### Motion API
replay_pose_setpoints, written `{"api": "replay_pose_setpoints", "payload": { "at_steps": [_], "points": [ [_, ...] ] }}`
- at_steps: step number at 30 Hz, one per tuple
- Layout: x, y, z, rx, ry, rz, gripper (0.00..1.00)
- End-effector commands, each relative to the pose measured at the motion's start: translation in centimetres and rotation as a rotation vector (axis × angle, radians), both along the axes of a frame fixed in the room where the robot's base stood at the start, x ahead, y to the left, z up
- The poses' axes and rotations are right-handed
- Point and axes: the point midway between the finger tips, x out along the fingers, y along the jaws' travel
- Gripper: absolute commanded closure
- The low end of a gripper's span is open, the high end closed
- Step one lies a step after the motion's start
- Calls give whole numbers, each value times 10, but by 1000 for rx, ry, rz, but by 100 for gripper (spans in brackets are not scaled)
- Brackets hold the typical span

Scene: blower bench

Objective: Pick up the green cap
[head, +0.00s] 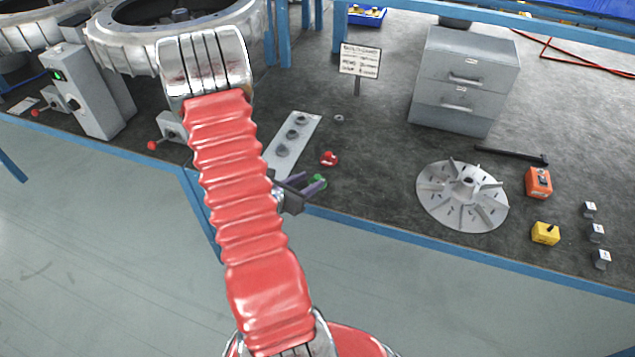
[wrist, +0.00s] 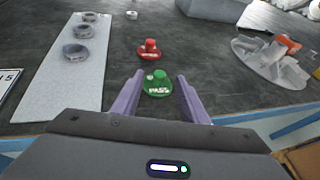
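The green cap (wrist: 157,87) lies on the dark bench top, with a round knob on it and the word PASS on its front. The gripper also shows in the head view (head: 309,183). I cannot tell whether either finger touches the cap.
A red cap (wrist: 150,51) lies just beyond the green one. A pale plate (head: 292,143) with several rings is to the left. A finned grey disc (head: 463,195) lies to the right. A small sign (head: 359,62) and grey drawers (head: 465,80) stand behind.

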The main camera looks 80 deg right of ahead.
Motion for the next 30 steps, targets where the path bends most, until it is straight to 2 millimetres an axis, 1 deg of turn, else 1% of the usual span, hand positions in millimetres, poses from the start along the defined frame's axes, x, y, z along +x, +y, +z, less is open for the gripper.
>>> {"api": "replay_pose_setpoints", "payload": {
  "at_steps": [11,14,21,24,30],
  "points": [
    [-1,-3,-1,0,0,0,60],
    [-4,-9,-5,1,1,-2,60],
    [-15,-35,-17,1,1,-3,60],
    [-17,-43,-20,0,1,-2,60],
    [-18,-45,-20,0,0,0,60]
  ]
}}
